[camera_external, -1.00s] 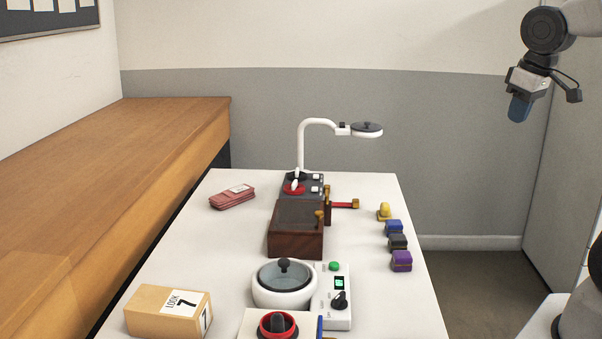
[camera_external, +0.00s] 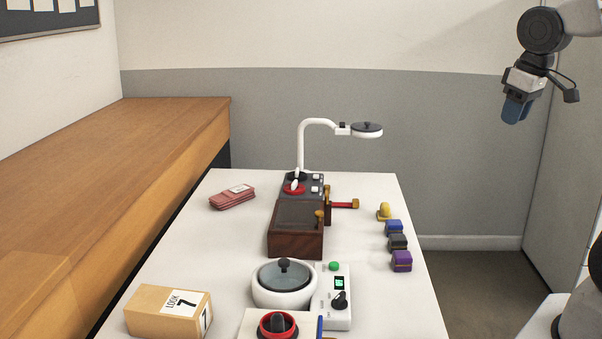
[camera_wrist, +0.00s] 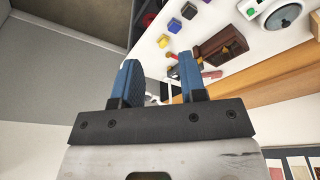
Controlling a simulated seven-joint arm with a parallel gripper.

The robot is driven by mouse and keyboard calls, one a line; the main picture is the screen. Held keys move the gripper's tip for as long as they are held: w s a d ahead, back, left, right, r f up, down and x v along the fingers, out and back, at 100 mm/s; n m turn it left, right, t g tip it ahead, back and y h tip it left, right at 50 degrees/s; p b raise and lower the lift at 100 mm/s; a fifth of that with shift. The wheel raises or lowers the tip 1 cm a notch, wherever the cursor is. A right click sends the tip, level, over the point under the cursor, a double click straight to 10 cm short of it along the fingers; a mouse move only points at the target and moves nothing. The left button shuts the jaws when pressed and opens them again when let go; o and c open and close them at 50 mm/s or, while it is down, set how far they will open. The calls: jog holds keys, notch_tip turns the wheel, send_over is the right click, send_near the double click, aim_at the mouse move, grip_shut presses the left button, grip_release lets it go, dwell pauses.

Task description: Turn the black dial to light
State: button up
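A black dial (camera_external: 340,300) sits on the white control box (camera_external: 335,318) at the front of the table, with small markings I cannot read. Another black dial (camera_external: 297,176) is on the dark lamp base at the back, partly hidden behind a red dial (camera_external: 294,188) with a white pointer. A dark knob in a red ring (camera_external: 278,323) stands at the front edge. My gripper (camera_external: 516,110) is high at the right, far from all of these. In the wrist view its blue fingers (camera_wrist: 158,78) are apart with nothing between them.
A white pot (camera_external: 284,290) touches or nearly touches the control box. A dark wooden box (camera_external: 295,240), white lamp (camera_external: 305,140), carton (camera_external: 150,310), red cards (camera_external: 232,198) and small coloured blocks (camera_external: 397,242) stand on the table (camera_external: 360,235). The left side has free room.

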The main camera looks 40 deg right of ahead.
jog(key=w+a+f+n, duration=0.4)
jog(key=w+a+n, duration=0.2)
jog(key=w+a, duration=0.2)
jog(key=n+g, duration=0.3)
jog(key=n, duration=1.1)
send_near(340, 294)
jog(key=shift+s+d+f, duration=0.1)
jog(key=shift+d+f, duration=0.25)
jog(key=shift+s+a+f+n, duration=0.1)
jog(key=shift+a+f+n, duration=0.25)
jog(key=shift+a+n, duration=0.05)
jog(key=shift+f, duration=0.15)
jog(key=shift+f, duration=3.75)
